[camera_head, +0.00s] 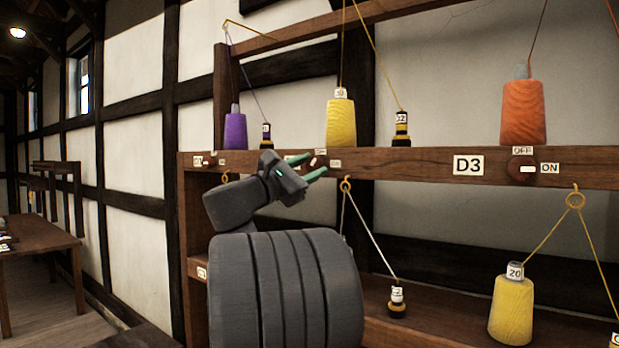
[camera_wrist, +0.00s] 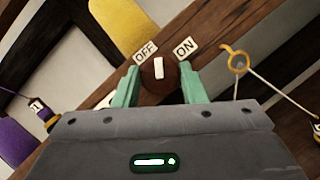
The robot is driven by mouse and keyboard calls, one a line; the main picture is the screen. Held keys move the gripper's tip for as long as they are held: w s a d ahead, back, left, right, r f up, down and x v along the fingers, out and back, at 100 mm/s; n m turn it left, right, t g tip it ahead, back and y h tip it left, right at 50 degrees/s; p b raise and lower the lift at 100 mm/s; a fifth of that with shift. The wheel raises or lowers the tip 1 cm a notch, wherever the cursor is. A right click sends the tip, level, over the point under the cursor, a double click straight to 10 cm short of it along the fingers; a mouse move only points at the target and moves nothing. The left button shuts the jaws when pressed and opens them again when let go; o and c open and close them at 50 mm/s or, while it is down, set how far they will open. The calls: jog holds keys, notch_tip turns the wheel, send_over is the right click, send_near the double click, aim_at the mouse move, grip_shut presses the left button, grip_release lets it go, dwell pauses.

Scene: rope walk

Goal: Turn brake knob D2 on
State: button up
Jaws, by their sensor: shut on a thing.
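The brake knob (camera_wrist: 158,82) is a round dark brown knob with a white pointer bar, set in the front of a wooden rail. In the wrist view, the OFF label (camera_wrist: 146,52) is at its upper left and the ON label (camera_wrist: 185,48) at its upper right. The pointer stands between the two labels. My gripper (camera_wrist: 158,88) has its green fingers on either side of the knob, shut on it. In the head view, my gripper (camera_head: 311,166) reaches the rail at this knob. The name plate left of the knob is mostly hidden by a finger.
Knob D3 (camera_head: 522,169) is to the right, its pointer towards ON. Another knob (camera_head: 209,161) is to the left. Purple (camera_head: 236,131), yellow (camera_head: 340,120) and orange (camera_head: 523,112) spools stand on the rail. A rope ring (camera_head: 346,186) hangs close below my fingers.

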jog(key=m+g, duration=0.1)
jog(key=m, duration=0.2)
jog(key=m+g, duration=0.1)
jog(key=m, duration=0.2)
jog(key=shift+w+a+r+m+g, duration=0.1)
jog(key=shift+m+g, duration=0.2)
jog(key=shift+m, duration=0.1)
jog(key=m, duration=0.2)
jog(key=m+g+y, duration=0.1)
jog(key=m, duration=0.2)
jog(key=shift+r+g, duration=0.1)
jog(key=shift+g, duration=0.2)
jog(key=o, duration=1)
jog(key=shift+c, duration=0.2)
jog(key=b+v, duration=0.1)
jog(key=v, duration=1.3)
jog(key=shift+r, duration=0.25)
